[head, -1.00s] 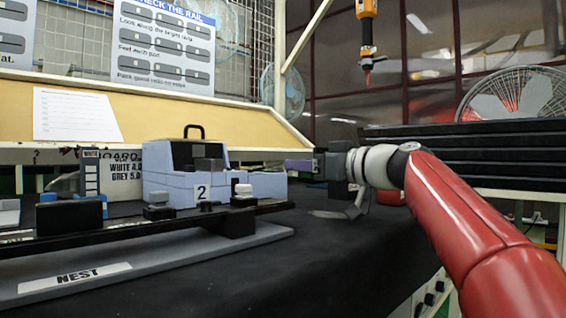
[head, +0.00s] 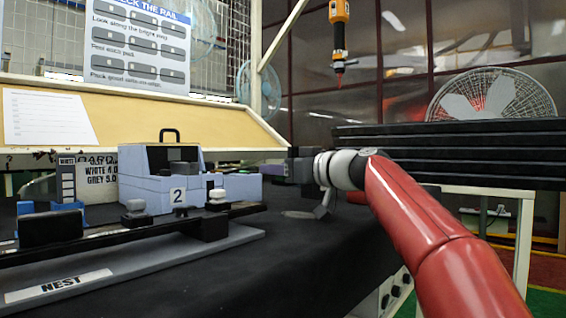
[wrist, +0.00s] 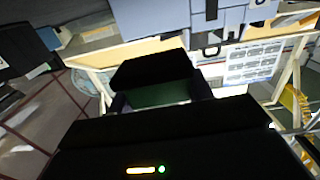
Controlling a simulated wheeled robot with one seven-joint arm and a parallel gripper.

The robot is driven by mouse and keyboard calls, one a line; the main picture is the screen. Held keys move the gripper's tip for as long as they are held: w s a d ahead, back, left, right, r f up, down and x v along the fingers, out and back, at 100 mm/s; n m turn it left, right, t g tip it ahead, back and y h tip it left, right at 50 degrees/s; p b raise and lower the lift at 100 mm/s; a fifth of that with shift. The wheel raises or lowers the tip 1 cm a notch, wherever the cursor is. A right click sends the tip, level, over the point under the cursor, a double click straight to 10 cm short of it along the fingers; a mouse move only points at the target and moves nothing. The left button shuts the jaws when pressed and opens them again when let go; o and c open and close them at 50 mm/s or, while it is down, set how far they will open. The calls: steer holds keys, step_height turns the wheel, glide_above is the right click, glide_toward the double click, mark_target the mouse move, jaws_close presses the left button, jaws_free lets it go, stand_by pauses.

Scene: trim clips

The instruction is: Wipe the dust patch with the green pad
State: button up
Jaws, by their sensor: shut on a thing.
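In the wrist view my gripper (wrist: 158,97) is shut on a dark green piece, the green pad (wrist: 158,93), partly covered by black parts. A flat pale grey patch (head: 298,214) lies on the dark bench top below my wrist; I cannot tell for sure that it is the dust patch. Whether the pad touches any surface is not visible.
The pale blue box (head: 150,182) with a handle stands left of my gripper. A black rail (head: 120,235) on a grey NEST base (head: 200,246) lies nearer. An orange screwdriver (head: 340,30) hangs above. Black slats (head: 450,150) stand at right.

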steer(key=w+f, duration=0.2)
steer(key=f, duration=0.1)
steer(key=shift+w+d, duration=0.15)
steer(key=shift+d, duration=0.2)
steer(key=shift+w+a+r, duration=0.1)
steer(key=shift+a+r, duration=0.15)
steer(key=r+p, duration=0.1)
steer(key=p, duration=0.1)
steer(key=w+r+p, duration=0.1)
steer(key=shift+a+r, duration=0.3)
steer(key=shift+a, duration=0.1)
steer(key=shift+s+r+p, duration=0.15)
steer(key=shift+r+p, duration=0.4)
steer(key=shift+r, duration=0.3)
steer(key=shift+s+r+p, duration=0.15)
steer(key=shift+r+p, duration=0.35)
steer(key=shift+r, duration=0.35)
steer(key=shift+r, duration=0.1)
step_height(320, 180, up, 3)
steer(key=shift+s+f+p, duration=0.1)
steer(key=shift+p, duration=1.1)
steer(key=shift+a, duration=0.1)
